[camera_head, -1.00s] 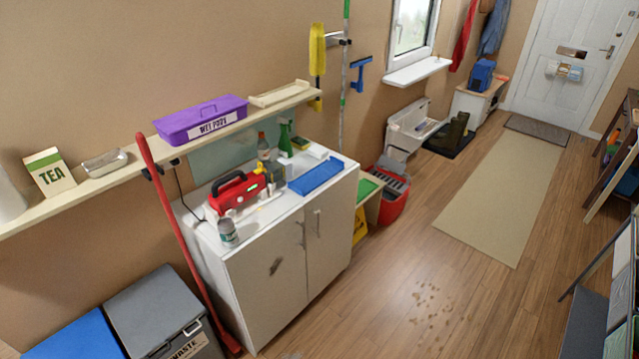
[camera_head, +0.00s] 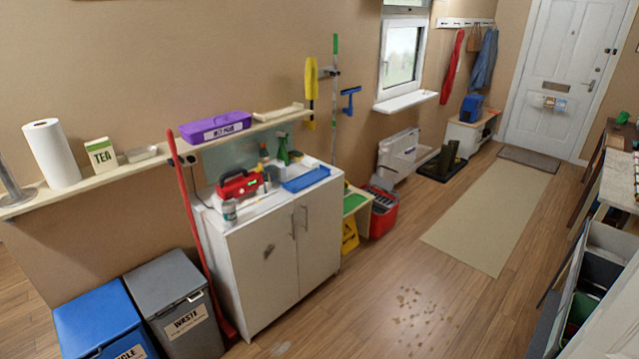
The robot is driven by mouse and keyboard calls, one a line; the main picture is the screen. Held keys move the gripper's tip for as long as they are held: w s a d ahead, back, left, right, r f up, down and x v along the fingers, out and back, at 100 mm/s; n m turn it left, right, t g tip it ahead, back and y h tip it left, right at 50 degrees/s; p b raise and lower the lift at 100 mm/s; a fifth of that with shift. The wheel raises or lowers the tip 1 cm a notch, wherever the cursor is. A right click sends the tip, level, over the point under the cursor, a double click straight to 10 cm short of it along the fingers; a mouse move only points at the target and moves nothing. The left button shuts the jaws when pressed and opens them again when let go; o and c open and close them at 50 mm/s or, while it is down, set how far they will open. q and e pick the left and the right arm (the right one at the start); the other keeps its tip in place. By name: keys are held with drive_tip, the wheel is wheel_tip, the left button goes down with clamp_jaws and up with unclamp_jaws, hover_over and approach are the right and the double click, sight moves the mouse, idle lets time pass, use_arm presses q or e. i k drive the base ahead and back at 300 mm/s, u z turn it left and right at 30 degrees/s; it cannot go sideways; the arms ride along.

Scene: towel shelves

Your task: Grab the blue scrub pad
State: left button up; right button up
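I cannot pick out a blue scrub pad for certain. A white two-door cabinet (camera_head: 268,270) stands against the wall at left of centre. On its top is a flat blue tray (camera_head: 306,178), with a red toolbox-like case (camera_head: 239,185), a small jar (camera_head: 229,210) and a green spray bottle (camera_head: 283,148) around it. Small items behind the tray are too small to tell. Neither of my grippers is in view.
A wall shelf (camera_head: 120,170) holds a paper roll (camera_head: 52,153), a tea box (camera_head: 101,155) and a purple box (camera_head: 215,128). A blue bin (camera_head: 98,310) and a grey waste bin (camera_head: 172,297) stand at lower left. Open floor and a beige runner (camera_head: 490,215) lie right of the cabinet.

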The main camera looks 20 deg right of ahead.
sight(294, 186)
drive_tip(key=z, duration=0.65)
drive_tip(key=i, duration=0.95)
drive_tip(key=z, duration=0.7)
drive_tip(key=i, duration=1.05)
drive_tip(key=u, duration=0.55)
drive_tip(key=i, duration=0.8)
drive_tip(key=u, duration=0.75)
